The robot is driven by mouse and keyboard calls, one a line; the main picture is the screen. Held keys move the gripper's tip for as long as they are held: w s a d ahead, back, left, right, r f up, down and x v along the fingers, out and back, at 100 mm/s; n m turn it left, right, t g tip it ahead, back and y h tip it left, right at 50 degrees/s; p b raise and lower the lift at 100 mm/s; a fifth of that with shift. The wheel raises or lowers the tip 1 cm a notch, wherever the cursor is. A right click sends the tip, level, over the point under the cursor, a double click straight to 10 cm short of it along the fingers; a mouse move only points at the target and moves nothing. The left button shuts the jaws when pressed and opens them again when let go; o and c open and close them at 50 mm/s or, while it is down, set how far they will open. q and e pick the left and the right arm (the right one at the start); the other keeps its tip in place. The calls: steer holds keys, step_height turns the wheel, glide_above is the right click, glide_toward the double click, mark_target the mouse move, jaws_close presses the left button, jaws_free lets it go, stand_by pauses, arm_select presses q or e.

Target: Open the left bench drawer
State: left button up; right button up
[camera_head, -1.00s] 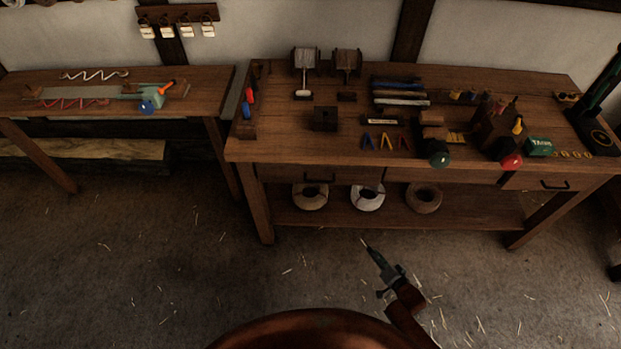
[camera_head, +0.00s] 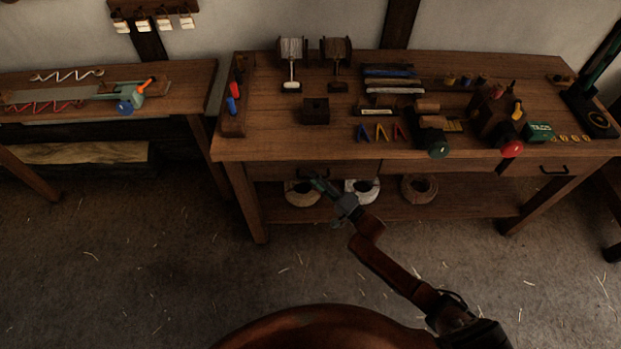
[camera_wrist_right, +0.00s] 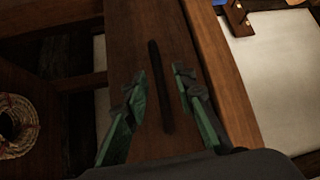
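The left bench drawer (camera_head: 275,172) is a brown wooden front under the left part of the workbench top. It looks shut. In the right wrist view the drawer front (camera_wrist_right: 130,30) fills the middle, with its dark bar handle (camera_wrist_right: 160,85) running lengthwise between my fingers. My right gripper (camera_head: 317,183) is in front of this drawer and hides most of the handle in the head view. In the wrist view the right gripper (camera_wrist_right: 160,72) is open, its green fingers on either side of the handle with gaps. Contact is not visible. My left gripper is not in view.
The workbench top (camera_head: 270,130) carries spools, tools and a green box (camera_head: 539,131). Rope coils, including a white one (camera_head: 362,190), lie on the shelf below. Another drawer handle (camera_head: 554,170) is at the right. The floor in front is clear apart from straw.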

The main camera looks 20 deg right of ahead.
steer(key=shift+w+a+r, duration=0.1)
steer(key=shift+w+a, duration=0.2)
steer(key=shift+w, duration=0.2)
jaws_close()
stand_by(0.3)
